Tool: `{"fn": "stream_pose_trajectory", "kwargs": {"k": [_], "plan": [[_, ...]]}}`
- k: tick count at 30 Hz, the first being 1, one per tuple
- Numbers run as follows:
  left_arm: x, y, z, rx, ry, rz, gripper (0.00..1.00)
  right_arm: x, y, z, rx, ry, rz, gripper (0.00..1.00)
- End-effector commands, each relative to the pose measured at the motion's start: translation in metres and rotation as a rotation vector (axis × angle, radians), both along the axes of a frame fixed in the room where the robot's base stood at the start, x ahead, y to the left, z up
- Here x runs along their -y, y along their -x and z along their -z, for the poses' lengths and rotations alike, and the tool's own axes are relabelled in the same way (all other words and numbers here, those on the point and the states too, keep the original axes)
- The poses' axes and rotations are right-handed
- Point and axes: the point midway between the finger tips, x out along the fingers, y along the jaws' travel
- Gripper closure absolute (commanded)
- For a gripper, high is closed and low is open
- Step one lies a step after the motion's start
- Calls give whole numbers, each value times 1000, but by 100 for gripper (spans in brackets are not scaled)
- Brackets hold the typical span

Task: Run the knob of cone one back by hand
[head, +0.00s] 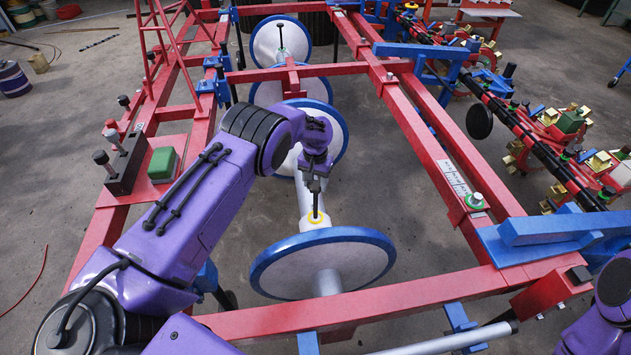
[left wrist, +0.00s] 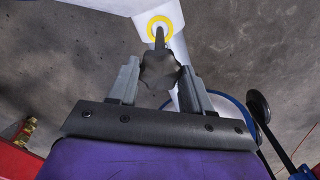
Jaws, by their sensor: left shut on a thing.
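In the head view my left gripper (head: 316,182) points down over the red frame's opening, above the white housing with a yellow ring (head: 316,218). It is shut on a dark knob whose thin stem rises from that ring. In the left wrist view my left gripper (left wrist: 159,78) has its two grey fingers on either side of the black knob (left wrist: 159,70), touching it. The stem runs up to the yellow ring (left wrist: 160,24) on the white part. The fingers hide much of the knob in the head view. My right gripper is not in view.
A large white disc with a blue rim (head: 325,262) stands just in front of the housing; more discs (head: 281,42) stand behind. Red frame beams (head: 440,150) surround the opening. A lever box (head: 127,165) and green box (head: 163,163) sit on the left beam.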

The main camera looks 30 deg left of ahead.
Motion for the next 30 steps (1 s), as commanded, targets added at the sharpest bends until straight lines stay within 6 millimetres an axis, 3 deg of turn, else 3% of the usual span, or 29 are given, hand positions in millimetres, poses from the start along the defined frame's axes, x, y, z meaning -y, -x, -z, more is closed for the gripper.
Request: {"fn": "stream_pose_trajectory", "kwargs": {"k": [18,19,21,30], "plan": [[1,1,1,-3,1,-36,81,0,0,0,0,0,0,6],[1,1,1,-3,1,-36,41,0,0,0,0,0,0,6],[1,1,1,-3,1,-35,25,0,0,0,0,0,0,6],[0,0,-3,0,1,-35,25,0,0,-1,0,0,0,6]]}}
